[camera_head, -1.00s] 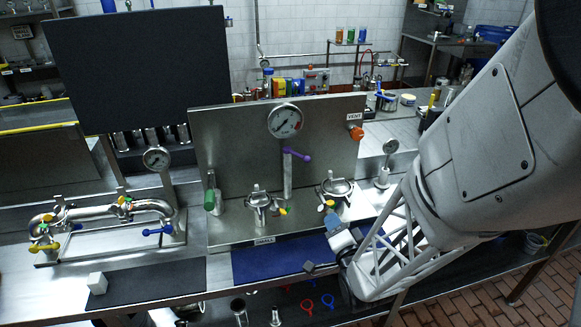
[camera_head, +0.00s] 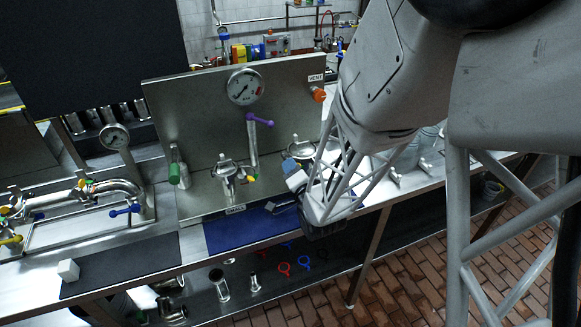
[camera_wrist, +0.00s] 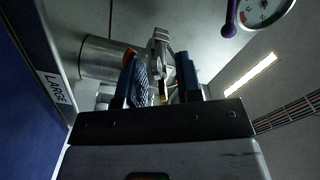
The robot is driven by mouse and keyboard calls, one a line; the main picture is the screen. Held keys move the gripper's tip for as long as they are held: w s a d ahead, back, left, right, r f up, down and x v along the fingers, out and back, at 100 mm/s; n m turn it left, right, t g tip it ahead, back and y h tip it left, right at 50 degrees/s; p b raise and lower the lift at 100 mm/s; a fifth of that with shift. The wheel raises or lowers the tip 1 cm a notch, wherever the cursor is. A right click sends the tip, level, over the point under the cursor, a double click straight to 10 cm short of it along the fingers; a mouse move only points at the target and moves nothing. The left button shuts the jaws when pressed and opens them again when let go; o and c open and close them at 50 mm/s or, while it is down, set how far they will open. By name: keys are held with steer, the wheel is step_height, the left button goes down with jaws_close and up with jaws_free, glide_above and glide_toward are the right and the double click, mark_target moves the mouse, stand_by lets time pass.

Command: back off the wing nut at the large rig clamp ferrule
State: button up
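The large rig clamp ferrule (camera_head: 302,150) stands at the right of the steel panel's base, partly hidden by my arm. My gripper (camera_head: 287,168) is just in front of it, low. In the wrist view a grey metal clamp part (camera_wrist: 158,48) rises between and beyond my gripper's two blue-sided fingers (camera_wrist: 163,85). A small brass-coloured piece (camera_wrist: 163,90), perhaps the wing nut, shows between the fingers. The fingers are apart, with dark gaps beside it; contact cannot be made out. A wide steel cylinder (camera_wrist: 105,58) lies left of the fingers, near the LARGE label (camera_wrist: 55,88).
The small rig clamp (camera_head: 226,172) stands to the left with its yellow-tipped nut. A gauge (camera_head: 245,87) and purple-handled valve (camera_head: 258,119) are on the panel above.

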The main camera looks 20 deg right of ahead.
stand_by(0.3)
jaws_close()
steer(key=shift+n, duration=0.5)
steer(key=n, duration=0.2)
steer(key=shift+n, duration=2.3)
jaws_free()
